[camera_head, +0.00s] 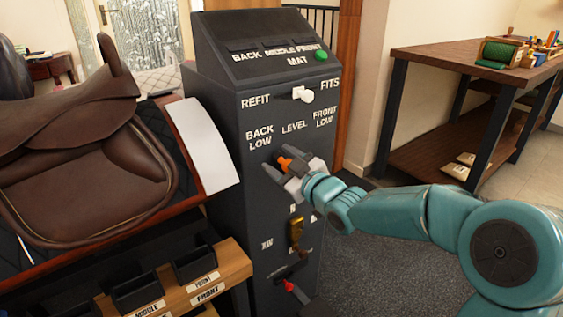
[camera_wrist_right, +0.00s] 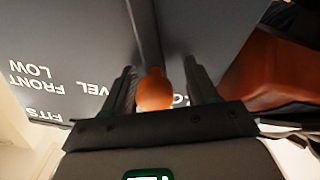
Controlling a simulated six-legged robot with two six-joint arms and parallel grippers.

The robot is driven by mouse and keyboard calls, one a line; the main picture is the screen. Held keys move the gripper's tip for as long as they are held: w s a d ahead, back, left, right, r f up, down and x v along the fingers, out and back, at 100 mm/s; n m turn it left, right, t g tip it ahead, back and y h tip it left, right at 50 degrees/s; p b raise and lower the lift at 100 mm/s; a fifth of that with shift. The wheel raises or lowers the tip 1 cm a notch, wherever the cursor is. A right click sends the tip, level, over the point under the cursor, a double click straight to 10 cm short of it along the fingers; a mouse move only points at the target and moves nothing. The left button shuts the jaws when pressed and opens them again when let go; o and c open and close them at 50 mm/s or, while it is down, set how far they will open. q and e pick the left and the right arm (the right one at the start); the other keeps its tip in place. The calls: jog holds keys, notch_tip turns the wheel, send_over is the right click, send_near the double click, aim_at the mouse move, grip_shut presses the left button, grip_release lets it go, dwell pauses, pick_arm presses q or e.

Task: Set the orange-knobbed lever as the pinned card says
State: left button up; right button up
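The orange-knobbed lever (camera_head: 284,162) is on the front of the dark cabinet (camera_head: 225,110), below the labels BACK LOW (camera_head: 260,140), LEVEL (camera_head: 294,128) and FRONT LOW (camera_head: 325,116). Its exact setting is hard to tell. My right gripper (camera_head: 290,170) is at the lever, its fingers spread on either side of the knob. In the right wrist view the orange knob (camera_wrist_right: 154,91) sits between the two fingers, with a gap showing on the right finger's side. My left gripper is out of view. I cannot make out a pinned card with readable writing.
A white-knobbed lever (camera_head: 303,94) sits above between REFIT and FITS. A yellow handle (camera_head: 296,232) and a red knob (camera_head: 290,287) are below. The brown saddle (camera_head: 80,170) and labelled bins (camera_head: 137,292) are left. A wooden table (camera_head: 440,60) stands right.

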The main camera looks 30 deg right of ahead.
jog(key=shift+d, duration=0.15)
jog(key=s+d+p, duration=0.1)
jog(key=s+p, duration=0.1)
jog(key=s, duration=1.4)
jog(key=shift+s+d+p, duration=0.15)
jog(key=shift+p, duration=0.15)
jog(key=shift+f, duration=0.1)
